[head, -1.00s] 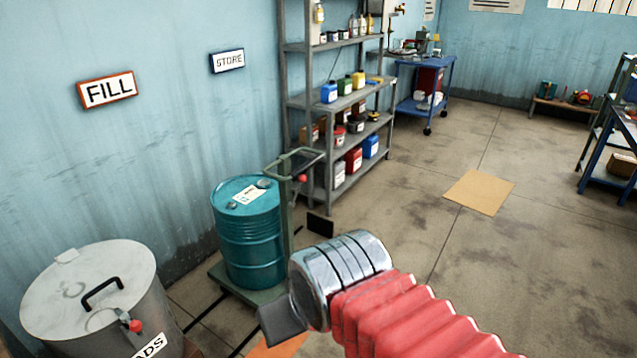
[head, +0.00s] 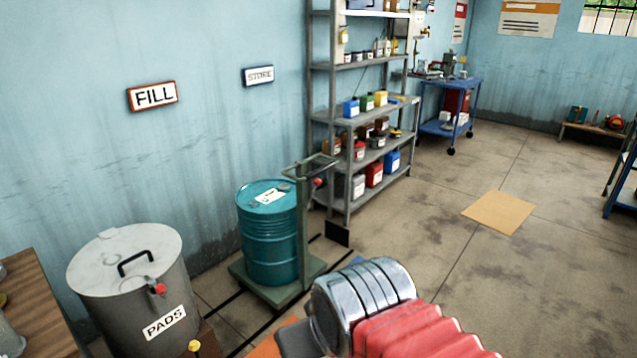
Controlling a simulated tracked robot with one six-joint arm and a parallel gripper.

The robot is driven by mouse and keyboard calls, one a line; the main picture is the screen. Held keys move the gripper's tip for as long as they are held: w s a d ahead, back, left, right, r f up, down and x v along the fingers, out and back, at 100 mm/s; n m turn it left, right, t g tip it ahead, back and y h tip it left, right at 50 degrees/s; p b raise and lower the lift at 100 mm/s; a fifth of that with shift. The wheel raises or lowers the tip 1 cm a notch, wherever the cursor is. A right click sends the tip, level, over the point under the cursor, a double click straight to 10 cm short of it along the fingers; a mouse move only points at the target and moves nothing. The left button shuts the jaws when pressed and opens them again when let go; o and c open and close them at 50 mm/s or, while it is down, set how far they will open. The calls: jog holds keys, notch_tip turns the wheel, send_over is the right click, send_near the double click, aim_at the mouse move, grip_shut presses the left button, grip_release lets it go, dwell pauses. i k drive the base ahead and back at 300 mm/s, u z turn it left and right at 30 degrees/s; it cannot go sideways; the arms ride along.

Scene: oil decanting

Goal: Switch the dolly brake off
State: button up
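The dolly (head: 318,268) is a green platform with an upright post and a handle (head: 310,165) at the top. It stands against the left wall and bears a teal drum (head: 268,235) with a white label on its lid. A red knob (head: 318,182) sits on the post just below the handle; I cannot tell whether it is the brake or how it is set. My gripper (head: 293,340) shows as a dark finger part beyond the silver wrist, low in the picture, in front of and apart from the dolly. Its opening is hidden.
A grey PADS bin (head: 168,290) stands left of the dolly, beside a wooden bench (head: 40,300). A grey shelf rack (head: 340,195) stands behind the dolly, with a dark upright plate (head: 337,235) near it. Open floor with a tan mat (head: 498,212) lies right.

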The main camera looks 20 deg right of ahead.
aim_at(317, 182)
jog(key=z, duration=0.7)
jog(key=i, duration=1)
jog(key=k, duration=0.65)
jog(key=z, duration=0.4)
jog(key=i, duration=1.25)
jog(key=u, duration=0.2)
